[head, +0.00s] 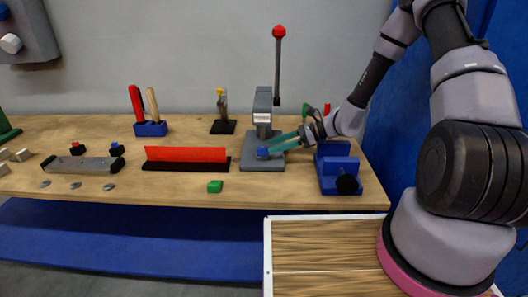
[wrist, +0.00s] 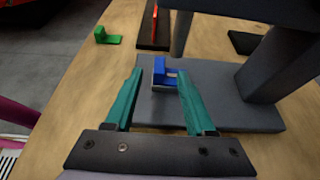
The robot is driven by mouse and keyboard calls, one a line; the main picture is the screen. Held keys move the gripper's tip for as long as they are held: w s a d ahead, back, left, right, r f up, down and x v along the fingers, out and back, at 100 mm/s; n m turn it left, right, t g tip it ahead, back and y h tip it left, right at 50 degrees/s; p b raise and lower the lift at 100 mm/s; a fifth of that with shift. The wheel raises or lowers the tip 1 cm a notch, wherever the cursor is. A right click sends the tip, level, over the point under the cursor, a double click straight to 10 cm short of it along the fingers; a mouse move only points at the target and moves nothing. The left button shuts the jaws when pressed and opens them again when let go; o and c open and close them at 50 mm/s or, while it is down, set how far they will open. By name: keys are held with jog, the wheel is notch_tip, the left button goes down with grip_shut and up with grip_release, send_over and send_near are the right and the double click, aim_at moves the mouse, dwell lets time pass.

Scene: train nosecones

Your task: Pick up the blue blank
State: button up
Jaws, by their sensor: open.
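The blue blank (head: 263,152) sits on the grey base (head: 247,163) of a press with a red-knobbed lever. In the wrist view the blue blank (wrist: 159,72) stands just beyond my fingertips, on a small light block on the grey base plate (wrist: 215,100). My gripper (wrist: 157,72) is open, with one teal finger on each side of the line to the blank. In the head view my gripper (head: 271,145) reaches in from the right, close to the blank, its fingers partly covering the press base.
A blue vise (head: 335,170) stands right of the press, under my arm. A green piece (head: 215,186) lies front left. A red bar on a black base (head: 186,155) is left. The press column (wrist: 270,65) rises close on the right.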

aim_at(260, 149)
jog(key=x, duration=0.6)
jog(key=shift+a+r, duration=0.1)
grip_shut()
